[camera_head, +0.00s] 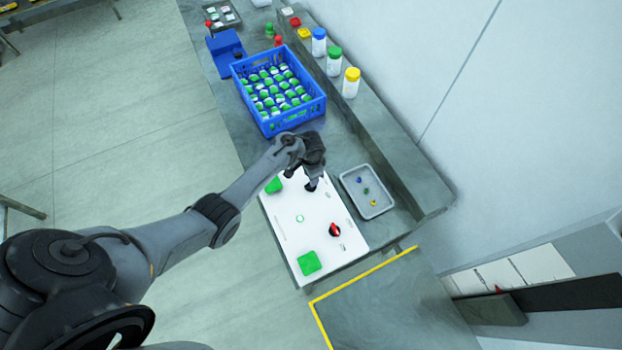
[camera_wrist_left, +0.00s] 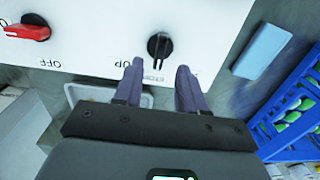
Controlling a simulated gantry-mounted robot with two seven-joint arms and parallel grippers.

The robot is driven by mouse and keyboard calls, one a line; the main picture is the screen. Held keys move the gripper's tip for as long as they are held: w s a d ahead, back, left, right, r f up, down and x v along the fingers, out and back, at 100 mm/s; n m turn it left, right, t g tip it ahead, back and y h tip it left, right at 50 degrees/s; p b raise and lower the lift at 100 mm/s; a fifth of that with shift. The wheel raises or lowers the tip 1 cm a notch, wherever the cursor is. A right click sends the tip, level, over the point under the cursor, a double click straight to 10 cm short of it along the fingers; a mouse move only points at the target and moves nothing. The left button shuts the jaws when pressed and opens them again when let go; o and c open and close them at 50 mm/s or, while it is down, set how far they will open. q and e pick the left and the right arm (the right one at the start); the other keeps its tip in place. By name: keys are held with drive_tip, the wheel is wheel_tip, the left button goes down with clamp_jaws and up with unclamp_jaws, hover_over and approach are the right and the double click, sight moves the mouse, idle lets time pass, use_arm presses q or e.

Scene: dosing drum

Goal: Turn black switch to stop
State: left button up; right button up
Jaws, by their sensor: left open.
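The black switch (camera_wrist_left: 159,46) is a round knob on the white panel (camera_wrist_left: 95,28). Its grip ridge points roughly up and down in the left wrist view. Lettering that looks like STOP lies just below it, partly hidden by a fingertip, and UP is printed to its left. My left gripper (camera_wrist_left: 160,67) is open, its two fingertips just short of the knob, one to each side and apparently not touching it. In the head view my left gripper (camera_head: 300,180) is over the far end of the white panel (camera_head: 280,220) and hides the switch. My right gripper is not in view.
A red switch (camera_head: 334,229) and green buttons (camera_head: 309,262) share the panel. A grey tray (camera_head: 347,184) with small colored pieces stands to the right. A blue crate (camera_head: 299,122) of green-and-white items stands beyond the gripper. Several bottles (camera_head: 351,83) line the ledge.

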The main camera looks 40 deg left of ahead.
use_arm(q)
drive_tip(key=shift+r+p, duration=0.4)
drive_tip(key=shift+r, duration=2.3)
